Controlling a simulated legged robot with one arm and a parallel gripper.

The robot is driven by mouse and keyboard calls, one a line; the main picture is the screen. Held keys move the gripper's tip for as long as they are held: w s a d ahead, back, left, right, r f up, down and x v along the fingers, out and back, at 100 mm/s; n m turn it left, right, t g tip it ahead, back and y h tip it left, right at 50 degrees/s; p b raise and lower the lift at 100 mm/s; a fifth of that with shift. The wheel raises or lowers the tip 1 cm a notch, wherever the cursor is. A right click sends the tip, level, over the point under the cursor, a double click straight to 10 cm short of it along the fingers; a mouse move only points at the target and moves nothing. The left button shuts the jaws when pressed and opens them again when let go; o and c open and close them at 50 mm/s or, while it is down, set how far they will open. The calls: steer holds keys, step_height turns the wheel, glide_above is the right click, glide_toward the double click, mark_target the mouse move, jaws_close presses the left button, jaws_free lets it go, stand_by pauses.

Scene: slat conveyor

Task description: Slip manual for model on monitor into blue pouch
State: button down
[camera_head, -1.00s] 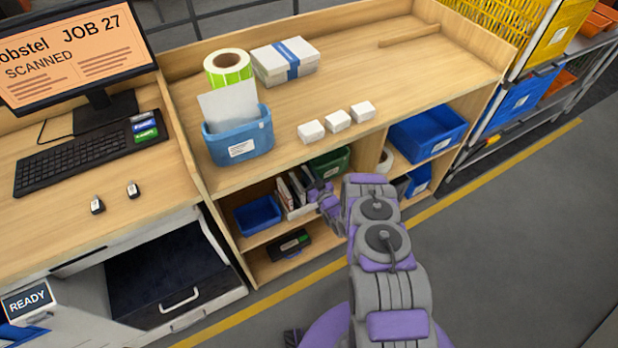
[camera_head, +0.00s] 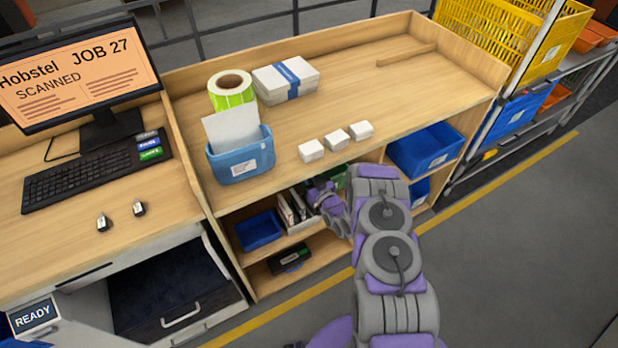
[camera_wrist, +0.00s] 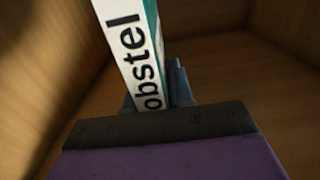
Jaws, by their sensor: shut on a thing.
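The monitor (camera_head: 78,75) at the left reads "Hobstel JOB 27 SCANNED". The blue pouch (camera_head: 240,163) stands on the bench top with a white sheet (camera_head: 232,130) sticking up out of it. My gripper (camera_head: 318,192) is at the shelf under the bench top, beside a white holder of upright manuals (camera_head: 290,212). In the wrist view my gripper (camera_wrist: 160,100) is shut on a white and teal manual (camera_wrist: 132,45), whose visible lettering reads "obstel". The start of the word and the model are out of view.
A label roll (camera_head: 231,92), a white box with a blue band (camera_head: 286,80) and small white boxes (camera_head: 336,140) stand on the bench top. A blue bin (camera_head: 258,230) and a dark case (camera_head: 289,258) are on the shelves. Wooden walls surround the gripper closely.

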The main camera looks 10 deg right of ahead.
steer(key=shift+r+p, duration=1)
steer(key=shift+r, duration=1.55)
